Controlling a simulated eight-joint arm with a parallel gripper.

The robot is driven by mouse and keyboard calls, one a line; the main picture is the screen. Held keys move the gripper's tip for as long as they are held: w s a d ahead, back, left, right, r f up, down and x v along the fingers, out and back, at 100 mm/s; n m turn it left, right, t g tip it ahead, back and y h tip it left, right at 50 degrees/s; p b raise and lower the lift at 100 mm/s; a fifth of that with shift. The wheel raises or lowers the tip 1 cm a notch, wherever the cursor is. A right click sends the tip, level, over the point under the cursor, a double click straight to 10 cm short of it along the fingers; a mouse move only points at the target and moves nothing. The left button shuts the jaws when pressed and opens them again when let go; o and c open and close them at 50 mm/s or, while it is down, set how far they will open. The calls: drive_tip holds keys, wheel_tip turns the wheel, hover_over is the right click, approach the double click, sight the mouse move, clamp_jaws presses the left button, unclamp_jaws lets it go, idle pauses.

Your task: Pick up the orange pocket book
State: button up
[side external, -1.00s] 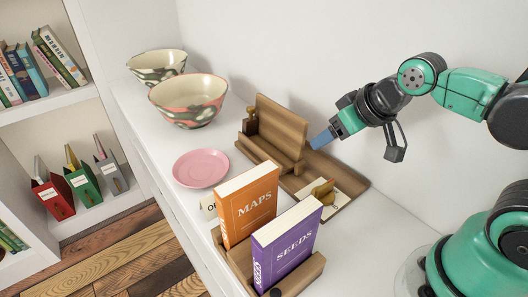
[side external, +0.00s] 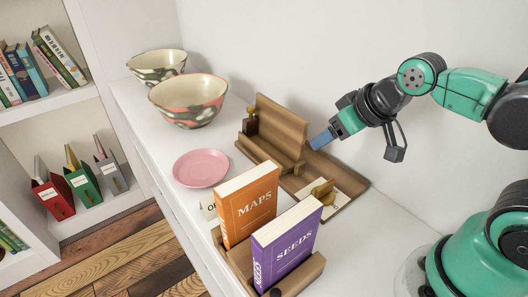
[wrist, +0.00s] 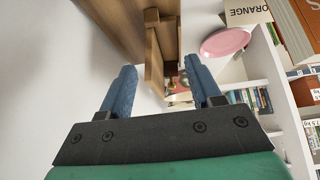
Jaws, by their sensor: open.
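The orange pocket book (side external: 248,207), with MAPS on its cover, stands upright in a wooden holder (side external: 238,262) at the front of the white surface. The purple SEEDS book (side external: 287,245) stands beside it in the same holder. In the wrist view, part of an orange book (wrist: 302,27) shows at the upper right corner. My gripper (side external: 318,142) is by the back wall, above the wooden stand and well apart from the orange book. In the wrist view my gripper (wrist: 163,90) has its two blue fingers apart with nothing held between them.
A wooden stand (side external: 280,125) and its tray sit behind the books. A pink plate (side external: 201,167) and two patterned bowls (side external: 188,99) stand to the left. A label card (wrist: 248,12) reading ORANGE shows in the wrist view. Shelves (side external: 50,105) with books and binders are at far left.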

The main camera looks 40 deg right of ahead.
drive_tip(key=shift+o, duration=0.7)
